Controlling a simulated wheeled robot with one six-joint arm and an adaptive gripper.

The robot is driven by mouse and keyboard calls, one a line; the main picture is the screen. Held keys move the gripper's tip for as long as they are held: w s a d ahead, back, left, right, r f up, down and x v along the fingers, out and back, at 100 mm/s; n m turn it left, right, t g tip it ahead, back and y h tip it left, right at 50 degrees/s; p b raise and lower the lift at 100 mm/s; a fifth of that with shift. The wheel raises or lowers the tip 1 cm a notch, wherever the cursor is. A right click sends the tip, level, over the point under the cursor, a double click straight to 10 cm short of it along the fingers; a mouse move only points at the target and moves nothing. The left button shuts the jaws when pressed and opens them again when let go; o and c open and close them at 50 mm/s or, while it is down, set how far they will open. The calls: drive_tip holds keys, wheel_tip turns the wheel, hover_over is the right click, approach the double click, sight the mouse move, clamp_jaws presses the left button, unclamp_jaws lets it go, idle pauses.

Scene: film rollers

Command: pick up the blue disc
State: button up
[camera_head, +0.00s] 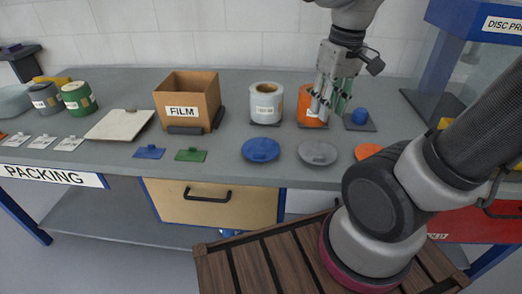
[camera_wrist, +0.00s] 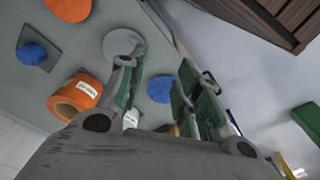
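The blue disc (camera_head: 261,149) lies flat near the front edge of the workbench, left of a grey disc (camera_head: 318,153). My gripper (camera_head: 328,108) points down above the bench, in front of the orange roll, behind and to the right of the blue disc. In the wrist view the blue disc (camera_wrist: 160,88) shows between my fingers, partly covered by one of them. My gripper (camera_wrist: 157,72) has its green-padded fingers apart, with nothing held between them. The grey disc (camera_wrist: 122,43) also shows there, near a fingertip.
An orange roll (camera_head: 304,112) and a white roll (camera_head: 266,104) stand behind the discs. A blue knob (camera_head: 360,116) sits on a dark plate to the right. An orange disc (camera_head: 367,151) is partly hidden by my arm. A cardboard FILM box (camera_head: 187,99) stands left.

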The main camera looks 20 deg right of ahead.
drive_tip(key=w+a+f+m+g, duration=0.2)
drive_tip(key=w+a+f, duration=0.2)
drive_tip(key=a+f, duration=0.1)
drive_tip(key=m+t, duration=0.1)
drive_tip(key=m, duration=2.1)
approach(257, 151)
drive_tip(key=s, duration=0.2)
drive_tip(key=s+a, duration=0.1)
drive_tip(key=shift+r, duration=0.25)
drive_tip(key=shift+f+m, duration=0.3)
wheel_tip(257, 151, down, 7)
drive_tip(key=shift+f, duration=0.1)
clamp_jaws()
